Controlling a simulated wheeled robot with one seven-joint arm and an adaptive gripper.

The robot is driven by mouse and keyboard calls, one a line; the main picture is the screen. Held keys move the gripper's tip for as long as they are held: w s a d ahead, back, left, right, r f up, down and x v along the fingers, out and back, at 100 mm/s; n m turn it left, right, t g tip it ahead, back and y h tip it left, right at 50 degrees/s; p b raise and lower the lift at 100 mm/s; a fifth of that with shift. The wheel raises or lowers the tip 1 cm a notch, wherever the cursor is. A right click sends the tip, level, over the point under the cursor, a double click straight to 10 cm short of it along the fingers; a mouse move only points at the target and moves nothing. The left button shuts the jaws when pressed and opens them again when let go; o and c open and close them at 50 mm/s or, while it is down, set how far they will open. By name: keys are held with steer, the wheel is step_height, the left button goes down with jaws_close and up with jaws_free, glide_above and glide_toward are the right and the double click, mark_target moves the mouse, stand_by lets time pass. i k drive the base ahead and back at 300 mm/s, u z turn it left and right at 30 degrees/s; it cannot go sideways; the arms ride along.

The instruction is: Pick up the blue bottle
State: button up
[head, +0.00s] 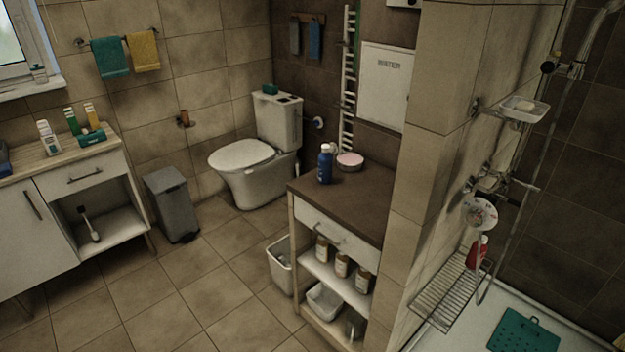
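The blue bottle (325,166) stands upright on the dark top of a small cabinet (345,198) near the middle of the head view. It has a white cap and a pale mark on its side. A round pink and white bowl (350,162) sits just to its right, and a white item shows close behind the bottle. My gripper does not show in this view.
A white bin (280,264) stands on the floor left of the cabinet. The toilet (248,162) is behind, with a grey pedal bin (172,205) further left. A tiled wall (430,150) borders the cabinet's right side. The floor in front is clear.

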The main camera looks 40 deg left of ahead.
mark_target(326, 159)
steer(key=u, duration=1.1)
